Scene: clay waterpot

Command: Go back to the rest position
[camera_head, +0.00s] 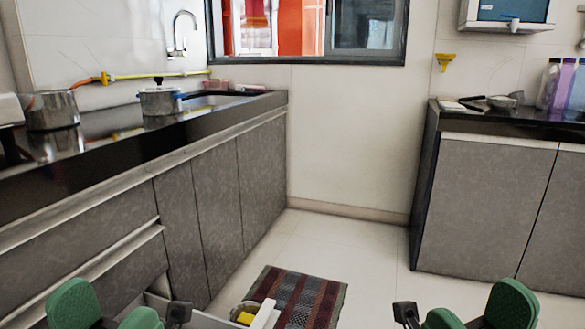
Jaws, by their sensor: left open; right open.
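My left gripper (106,308) is at the bottom left of the head view, its two green finger pads apart with nothing seen between them. It shows in front of the left cabinets. My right gripper (476,309) is at the bottom right, its green pads also apart and nothing seen between them. It shows above the pale floor, in front of the right cabinet. Both arms are mostly cut off by the lower picture edge. No clay waterpot is in view.
A black counter (110,141) with metal pots runs along the left. A right counter (468,121) holds small items and bottles. A striped rug (308,290) lies on the floor beside what looks like an open drawer.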

